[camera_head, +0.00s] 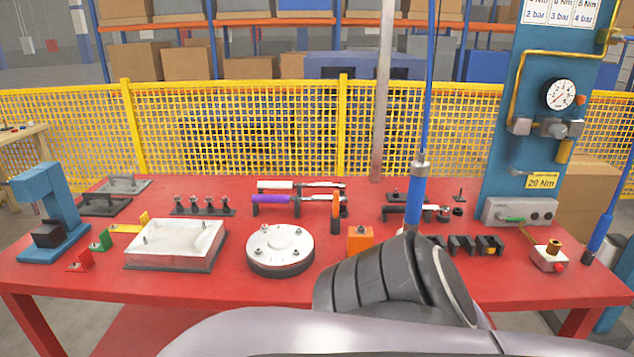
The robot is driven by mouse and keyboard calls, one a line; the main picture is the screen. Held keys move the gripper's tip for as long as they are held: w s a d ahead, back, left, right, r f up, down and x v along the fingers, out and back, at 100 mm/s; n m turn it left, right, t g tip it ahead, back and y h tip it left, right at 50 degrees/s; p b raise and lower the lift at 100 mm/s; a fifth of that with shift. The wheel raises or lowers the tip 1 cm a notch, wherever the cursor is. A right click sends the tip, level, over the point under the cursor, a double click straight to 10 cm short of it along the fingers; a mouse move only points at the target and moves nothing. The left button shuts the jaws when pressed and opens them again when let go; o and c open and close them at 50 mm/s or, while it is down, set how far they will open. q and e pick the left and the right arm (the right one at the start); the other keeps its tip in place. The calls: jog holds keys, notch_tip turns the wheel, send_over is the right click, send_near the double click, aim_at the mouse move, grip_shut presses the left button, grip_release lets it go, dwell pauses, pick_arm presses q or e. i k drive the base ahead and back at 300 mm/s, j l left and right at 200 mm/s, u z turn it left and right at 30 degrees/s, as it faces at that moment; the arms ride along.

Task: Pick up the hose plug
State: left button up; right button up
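I cannot tell for certain which thing is the hose plug. A green piece (513,220) with a thin dark line running from it lies against the grey panel with round ports (530,212) at the right of the table. Nearby, a brass fitting (553,247) stands on a small white block with a red knob (549,261). A grey arm of mine with a dark ribbed joint fills the bottom middle and hides part of the table. Neither gripper shows, and nothing visible is held.
The red table (215,290) carries a white round flange (280,247), a white cover plate (175,241), an orange block (360,240) and several dark holders (462,245). A blue tool (418,185) hangs over the table. A blue column with a gauge (561,95) stands at right.

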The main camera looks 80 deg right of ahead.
aim_at(598, 235)
jog(key=z, duration=4.15)
jog(key=i+l+z, duration=0.1)
jog(key=i+l, duration=0.5)
jog(key=i, duration=0.2)
